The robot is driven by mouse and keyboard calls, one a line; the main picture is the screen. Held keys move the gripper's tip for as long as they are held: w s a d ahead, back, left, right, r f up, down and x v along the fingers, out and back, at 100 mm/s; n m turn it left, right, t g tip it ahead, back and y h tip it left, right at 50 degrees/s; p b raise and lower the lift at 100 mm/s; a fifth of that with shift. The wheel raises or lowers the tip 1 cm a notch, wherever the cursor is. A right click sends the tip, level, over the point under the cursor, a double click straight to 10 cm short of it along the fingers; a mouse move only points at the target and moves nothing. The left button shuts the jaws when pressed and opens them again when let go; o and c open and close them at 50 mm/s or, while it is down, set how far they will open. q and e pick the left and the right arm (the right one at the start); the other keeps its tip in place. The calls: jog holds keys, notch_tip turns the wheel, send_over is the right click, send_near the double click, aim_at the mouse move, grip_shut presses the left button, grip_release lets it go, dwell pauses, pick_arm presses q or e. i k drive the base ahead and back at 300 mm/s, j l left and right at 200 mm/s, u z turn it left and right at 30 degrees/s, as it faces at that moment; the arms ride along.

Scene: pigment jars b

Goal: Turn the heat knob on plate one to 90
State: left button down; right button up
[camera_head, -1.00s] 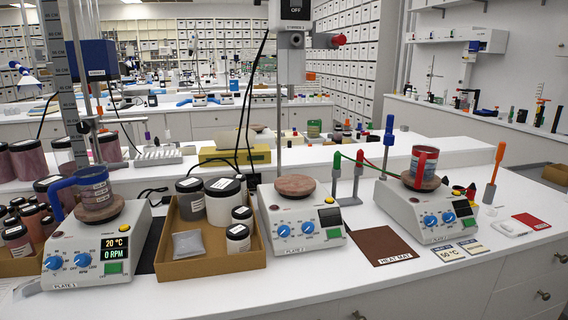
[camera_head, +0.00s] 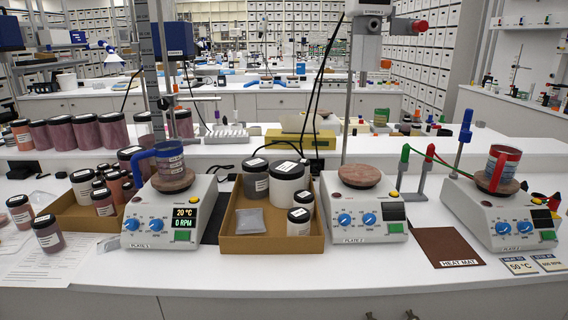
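Plate one (camera_head: 196,229), a white hot plate labelled as a plate with a number too small to read surely, stands at the left of the bench. Its lit display (camera_head: 185,219) reads 20 °C and 0 RPM. Two blue knobs sit left of the display: a left knob (camera_head: 132,224) and a right knob (camera_head: 156,225). Their scale marks are too small to read. A beaker with a blue handle (camera_head: 170,160) stands on its round top (camera_head: 173,183). Neither of my grippers is in view.
A cardboard tray (camera_head: 272,244) of jars stands right of plate one. A middle hot plate (camera_head: 362,226) and a right hot plate (camera_head: 500,220) have dark displays. A brown heat mat (camera_head: 447,246) lies between them. Loose jars and a paper sheet (camera_head: 45,262) lie at left.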

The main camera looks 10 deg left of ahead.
aim_at(133, 225)
jog(key=u, duration=1.4)
